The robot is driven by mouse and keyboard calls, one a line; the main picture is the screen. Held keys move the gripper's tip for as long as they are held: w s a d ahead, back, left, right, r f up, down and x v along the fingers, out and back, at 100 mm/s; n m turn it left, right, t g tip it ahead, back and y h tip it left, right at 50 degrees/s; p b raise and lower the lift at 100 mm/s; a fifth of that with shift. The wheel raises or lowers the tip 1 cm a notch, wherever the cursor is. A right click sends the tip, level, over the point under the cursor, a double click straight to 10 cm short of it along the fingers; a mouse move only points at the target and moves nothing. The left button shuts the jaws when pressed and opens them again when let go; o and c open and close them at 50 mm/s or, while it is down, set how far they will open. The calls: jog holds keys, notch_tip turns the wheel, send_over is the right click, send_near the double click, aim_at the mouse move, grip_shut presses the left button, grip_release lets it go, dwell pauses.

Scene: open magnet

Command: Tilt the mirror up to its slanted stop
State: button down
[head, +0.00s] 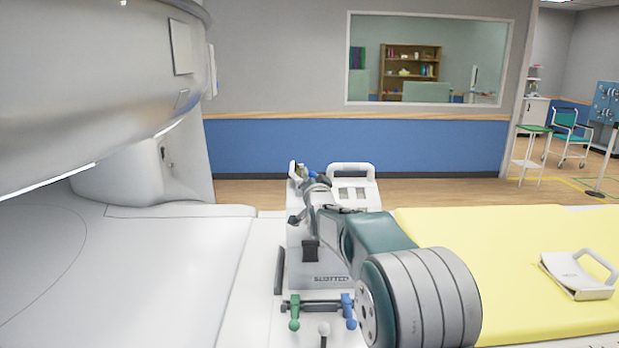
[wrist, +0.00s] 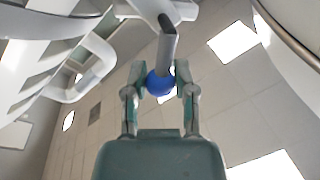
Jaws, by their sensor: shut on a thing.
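My gripper (wrist: 160,88) is shut on a blue ball knob (wrist: 158,83), with one finger on each side of it. A grey bar (wrist: 167,45) rises from the knob in the wrist view. In the head view the blue knob (head: 311,174) shows small, at the top of a white and grey device (head: 318,282), with my gripper (head: 309,183) beside it. A white framed panel (head: 352,170) with two windows stands right behind. I cannot make out the mirror's face or its angle; my arm hides part of the device.
Green (head: 294,325) and blue (head: 350,322) handled levers stand at the device's front. A yellow mat (head: 510,235) lies right, with a white handled piece (head: 578,276) on it. The big scanner housing (head: 90,85) overhangs the left.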

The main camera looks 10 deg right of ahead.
jog(key=shift+f, duration=0.2)
jog(key=shift+c, duration=2.1)
grip_release()
jog(key=shift+d, duration=0.1)
jog(key=shift+r, duration=0.1)
jog(key=shift+s, duration=0.55)
jog(key=s+f, duration=0.2)
jog(key=s, duration=0.8)
jog(key=shift+s+a, duration=0.35)
jog(key=shift+a, duration=0.1)
